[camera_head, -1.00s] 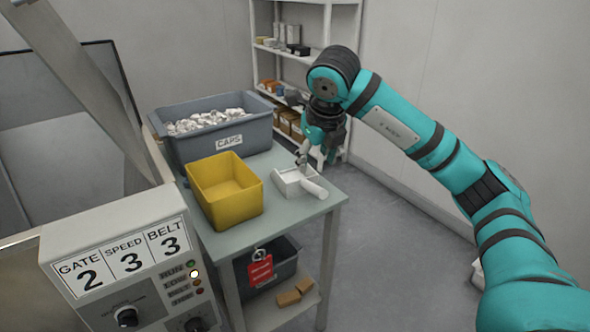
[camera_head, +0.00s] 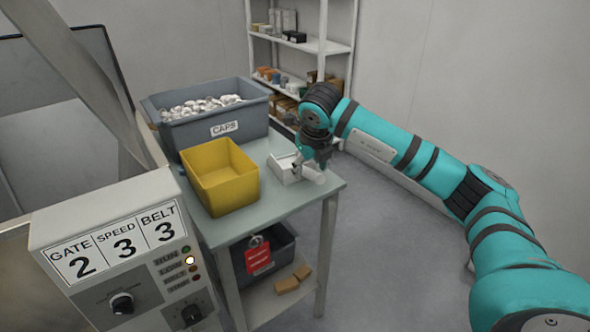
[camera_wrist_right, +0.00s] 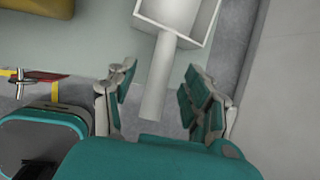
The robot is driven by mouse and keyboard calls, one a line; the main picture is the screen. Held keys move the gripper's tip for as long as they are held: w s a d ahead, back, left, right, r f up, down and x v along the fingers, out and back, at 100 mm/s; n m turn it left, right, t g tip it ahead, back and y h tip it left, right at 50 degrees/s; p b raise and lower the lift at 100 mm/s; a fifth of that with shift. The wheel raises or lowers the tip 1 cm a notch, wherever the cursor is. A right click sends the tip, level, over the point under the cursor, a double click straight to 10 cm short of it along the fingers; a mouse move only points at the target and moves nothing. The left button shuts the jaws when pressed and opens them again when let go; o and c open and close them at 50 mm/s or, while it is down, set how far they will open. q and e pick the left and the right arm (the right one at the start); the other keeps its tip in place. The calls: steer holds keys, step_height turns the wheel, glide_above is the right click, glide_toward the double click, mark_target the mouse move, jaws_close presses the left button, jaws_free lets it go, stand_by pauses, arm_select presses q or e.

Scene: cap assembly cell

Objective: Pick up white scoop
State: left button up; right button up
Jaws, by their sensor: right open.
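The white scoop (camera_head: 287,169) lies on the right part of the table, to the right of the yellow bin. My right gripper (camera_head: 307,169) is over its handle end and hides part of it. In the right wrist view the scoop's handle (camera_wrist_right: 157,85) runs down between the two open fingers of my right gripper (camera_wrist_right: 158,98). There is a gap on both sides of the handle, and the scoop's box part is at the top. I cannot tell the gripper's height over the handle. My left gripper is not in view.
A yellow bin (camera_head: 220,190) and a grey CAPS bin (camera_head: 222,143) of white caps stand on the table (camera_head: 270,205). A control panel (camera_head: 110,262) stands at the front left. A red tag (camera_head: 258,254) hangs under the table by a dark bin. Shelves (camera_head: 300,45) stand behind.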

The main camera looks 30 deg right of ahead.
mark_target(308, 170)
steer(key=x, duration=0.4)
steer(key=shift+w, duration=0.1)
steer(key=shift+w+f, duration=0.15)
steer(key=shift+f, duration=0.05)
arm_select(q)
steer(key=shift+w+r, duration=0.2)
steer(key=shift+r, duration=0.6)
arm_select(e)
steer(key=shift+f, duration=0.1)
steer(key=shift+d+f+b, duration=0.1)
steer(key=shift+f+b, duration=0.05)
steer(key=shift+b, duration=0.15)
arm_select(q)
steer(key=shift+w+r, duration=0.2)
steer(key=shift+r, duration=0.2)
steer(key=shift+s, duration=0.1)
